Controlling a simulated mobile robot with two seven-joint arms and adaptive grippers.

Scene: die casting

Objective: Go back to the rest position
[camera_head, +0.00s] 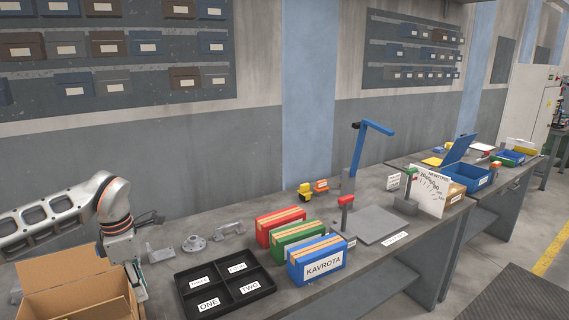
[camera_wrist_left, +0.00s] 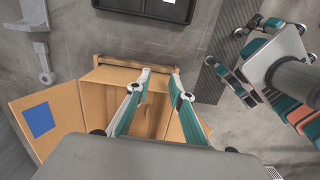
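My left gripper (camera_head: 138,290) hangs fingers-down at the right edge of the open cardboard box (camera_head: 62,275) in the head view. In the left wrist view the teal fingers of my left gripper (camera_wrist_left: 158,80) are spread apart with nothing held between them. They point over the cardboard box (camera_wrist_left: 72,105), which lies below and behind them with its flaps out. Whether the fingertips are inside the box, I cannot tell. What seems to be my right gripper (camera_wrist_left: 250,60) shows at the upper right of the left wrist view, and its opening is unclear.
A black divided tray (camera_head: 225,287) stands right of the box on the bench. Metal parts (camera_head: 194,243) lie behind it. Red (camera_head: 278,226), green (camera_head: 297,242) and blue (camera_head: 317,260) boxes stand further right. A blue lamp-like stand (camera_head: 357,150) rises behind.

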